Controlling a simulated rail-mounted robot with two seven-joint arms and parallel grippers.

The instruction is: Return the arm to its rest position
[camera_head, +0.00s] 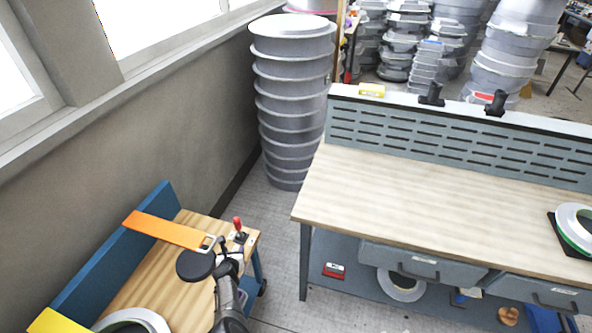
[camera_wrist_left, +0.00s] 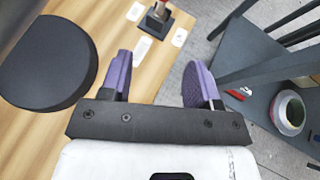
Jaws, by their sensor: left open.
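My left gripper (camera_head: 224,245) is over the right edge of the small wooden table in the head view, with my arm coming up from the bottom. In the left wrist view its two purple fingers (camera_wrist_left: 160,80) stand wide apart with nothing between them. A black round disc (camera_head: 195,265) is just left of the gripper; it also shows at the left of the wrist view (camera_wrist_left: 45,62). A red-topped lever on a dark base (camera_head: 239,231) is just beyond the gripper. My right gripper is not in view.
An orange strip (camera_head: 165,230) reaches over the small table (camera_head: 150,275) from its blue side panel (camera_head: 115,240). A tape roll (camera_head: 150,318) lies at the front. A large workbench (camera_head: 430,205) stands right, across a floor gap. Stacked grey moulds (camera_head: 293,110) stand behind.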

